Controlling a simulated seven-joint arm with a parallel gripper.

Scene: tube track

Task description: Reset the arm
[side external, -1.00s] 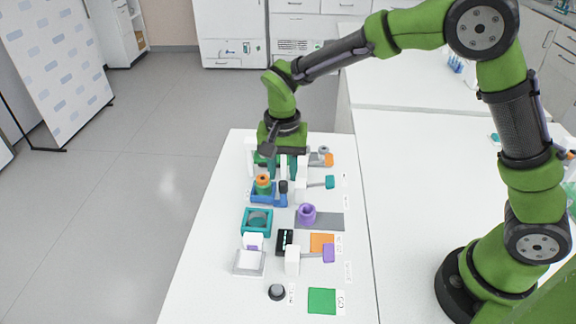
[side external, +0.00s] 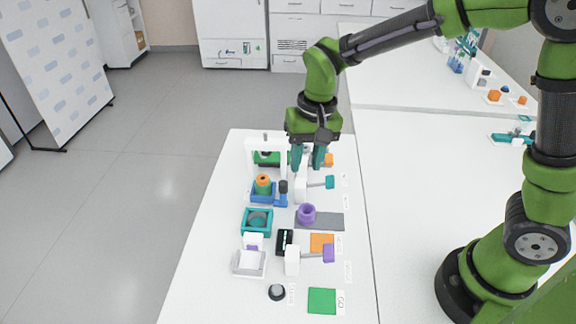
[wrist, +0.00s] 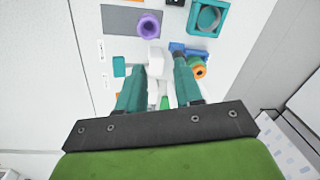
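My gripper (side external: 308,158) hangs over the far part of the white table, its teal fingers pointing down. In the wrist view my gripper (wrist: 158,88) shows its two fingers apart with nothing held between them. In the side view it is above and behind a white block with a teal handle (side external: 329,182). I cannot tell whether the fingertips touch that block. A purple ring (side external: 307,213) sits on a grey plate (side external: 330,221) nearer the camera; the ring also shows in the wrist view (wrist: 149,27).
A blue holder (side external: 263,197) with an orange ring and a white arch (side external: 250,152) stand left of my gripper. The table on the right is mostly clear.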

